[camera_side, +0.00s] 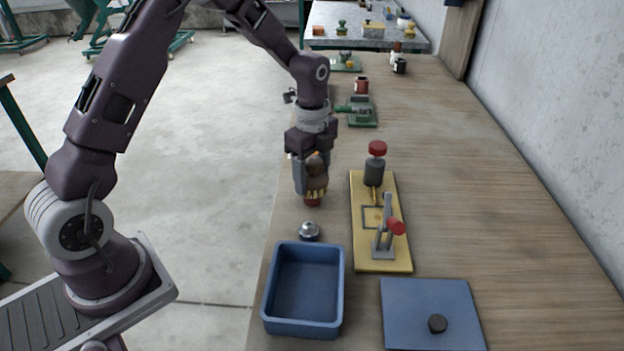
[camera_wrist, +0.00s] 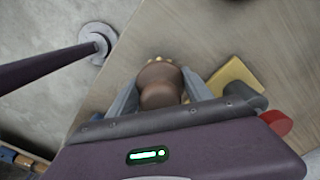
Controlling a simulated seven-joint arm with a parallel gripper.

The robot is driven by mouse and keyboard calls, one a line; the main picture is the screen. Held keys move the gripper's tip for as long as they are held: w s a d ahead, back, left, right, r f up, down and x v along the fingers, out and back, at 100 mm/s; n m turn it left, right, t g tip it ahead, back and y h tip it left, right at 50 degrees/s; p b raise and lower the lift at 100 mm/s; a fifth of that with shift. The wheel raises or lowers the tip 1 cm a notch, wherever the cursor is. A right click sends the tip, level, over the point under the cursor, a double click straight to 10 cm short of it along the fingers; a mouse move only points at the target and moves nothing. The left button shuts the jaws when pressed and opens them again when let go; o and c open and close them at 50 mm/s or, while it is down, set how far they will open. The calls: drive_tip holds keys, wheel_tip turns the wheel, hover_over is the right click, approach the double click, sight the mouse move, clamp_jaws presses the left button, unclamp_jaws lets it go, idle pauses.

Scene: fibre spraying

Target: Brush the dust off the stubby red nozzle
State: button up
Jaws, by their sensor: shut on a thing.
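My gripper (camera_side: 309,178) is shut on a brown brush (camera_side: 317,173) with a rounded handle and pale yellow bristles pointing down. In the wrist view the brush (camera_wrist: 160,86) sits between the two grey fingers, with its bristle tips at the far end. A small piece of the stubby red nozzle (camera_side: 313,202) shows at the table just under the bristles. The brush hides most of it, and I cannot tell whether the bristles touch it or whether dust lies on it. The nozzle does not show clearly in the wrist view.
A small grey metal dome (camera_side: 310,231) stands in front of the brush, then an open blue tray (camera_side: 339,290). To the right are a yellow board (camera_side: 362,255) with a red-handled clamp (camera_side: 390,228) and red-capped grey cylinder (camera_side: 375,170), and a blue plate (camera_side: 410,310). The right tabletop is clear.

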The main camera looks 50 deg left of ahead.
drive_tip(key=shift+w+a+f, duration=0.15)
drive_tip(key=shift+w+a, duration=0.2)
drive_tip(key=shift+a, duration=0.2)
drive_tip(key=shift+w+a+f, duration=0.1)
drive_tip(key=shift+w+a, duration=0.25)
drive_tip(key=shift+a, duration=0.15)
drive_tip(key=shift+c, duration=0.7)
drive_tip(key=shift+d+r, duration=0.1)
drive_tip(key=shift+r, duration=3)
drive_tip(key=shift+r, duration=1.55)
